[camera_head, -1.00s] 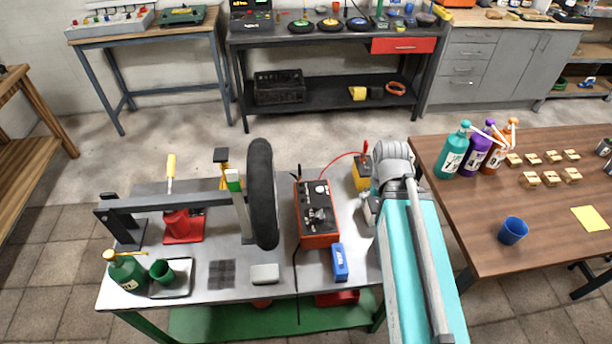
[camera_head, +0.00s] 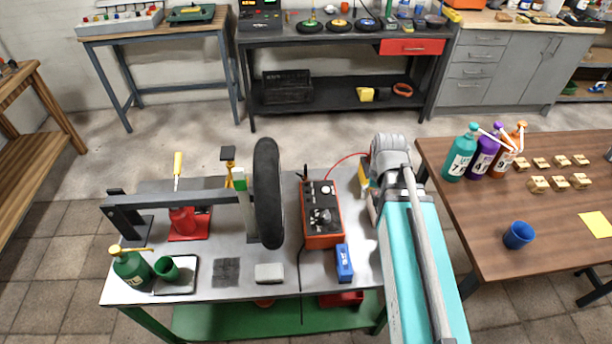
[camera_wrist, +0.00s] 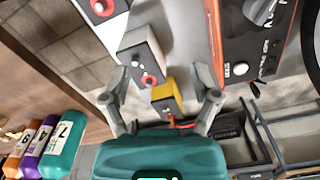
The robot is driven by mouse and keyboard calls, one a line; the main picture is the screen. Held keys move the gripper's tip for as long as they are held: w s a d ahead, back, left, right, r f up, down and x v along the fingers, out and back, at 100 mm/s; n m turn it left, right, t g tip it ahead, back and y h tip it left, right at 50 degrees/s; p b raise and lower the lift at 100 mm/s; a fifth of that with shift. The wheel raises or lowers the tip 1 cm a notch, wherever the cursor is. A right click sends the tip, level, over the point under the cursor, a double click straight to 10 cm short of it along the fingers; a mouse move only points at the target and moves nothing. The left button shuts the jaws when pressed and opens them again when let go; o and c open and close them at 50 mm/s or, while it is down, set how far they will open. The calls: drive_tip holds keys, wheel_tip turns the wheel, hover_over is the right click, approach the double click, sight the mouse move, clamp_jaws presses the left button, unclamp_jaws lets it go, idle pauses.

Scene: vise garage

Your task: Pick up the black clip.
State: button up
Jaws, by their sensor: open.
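A small black piece (camera_head: 304,173), probably the black clip, stands at the far end of the orange charger (camera_head: 323,240). In the wrist view a small dark shape (camera_wrist: 258,90) shows beside the charger's end (camera_wrist: 236,88), too small to make out surely. My gripper (camera_wrist: 162,98) is open and empty, its fingers spread on either side of a yellow-and-black block (camera_wrist: 166,97) with a red clip at its lower end. The dark shape lies outside the fingers, to the right in the wrist view.
A black wheel (camera_head: 267,195) on a stand is left of the charger. A blue box (camera_head: 344,263) is at the charger's near end. Grey boxes with red rings (camera_wrist: 143,55) lie near my fingers. Bottles (camera_head: 462,152) stand on the wooden table at right.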

drive_tip(key=w+a+m, duration=0.7)
drive_tip(key=w+a, duration=0.2)
drive_tip(key=w, duration=0.4)
drive_tip(key=m+b, duration=0.2)
drive_tip(key=m, duration=0.5)
hover_over(306, 166)
drive_tip(key=f, duration=0.2)
drive_tip(key=shift+r, duration=0.15)
wheel_tip(306, 166, down, 9)
drive_tip(key=b, duration=0.8)
drive_tip(key=shift+r, duration=0.15)
wheel_tip(306, 166, down, 5)
drive_tip(key=b, duration=0.5)
drive_tip(key=shift+a, duration=0.1)
